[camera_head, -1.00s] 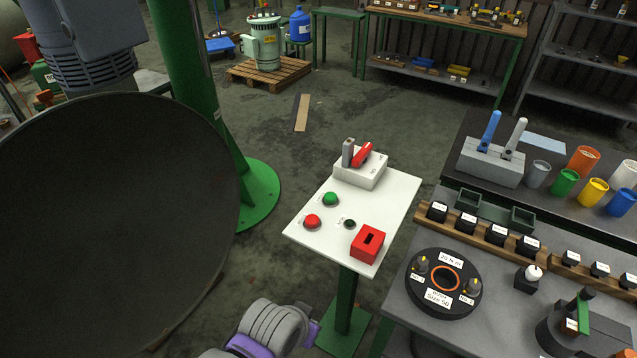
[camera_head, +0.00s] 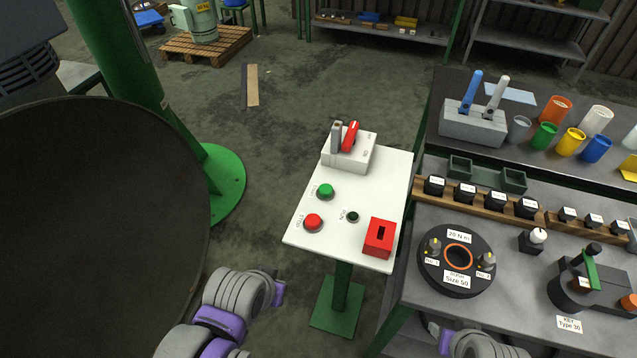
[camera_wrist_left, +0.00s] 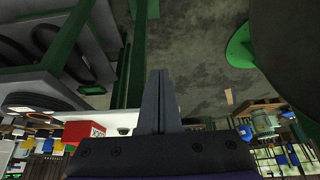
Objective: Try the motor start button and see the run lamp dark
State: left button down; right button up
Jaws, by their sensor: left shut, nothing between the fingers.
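In the head view, a white control panel (camera_head: 376,188) stands on a green post. It carries a green start button (camera_head: 326,191), a red stop button (camera_head: 313,222) and a small run lamp (camera_head: 352,216), which looks dark green and unlit. My left arm reaches in from the bottom, left of the panel, but its fingertips are not visible there. In the left wrist view my left gripper (camera_wrist_left: 159,100) has its fingers together with nothing between them. A red box shows left of the fingers there; no contact with a button is visible. My right gripper is out of view.
The panel also bears a red slotted box (camera_head: 379,238) and a switch box (camera_head: 349,155) with a red lever. A cluttered workbench (camera_head: 526,298) stands close on the right. A large dark disc (camera_head: 95,235) fills the left, near a green column (camera_head: 120,70).

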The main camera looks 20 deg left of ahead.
aim_at(329, 192)
pick_arm(q)
jog(key=shift+d, duration=0.15)
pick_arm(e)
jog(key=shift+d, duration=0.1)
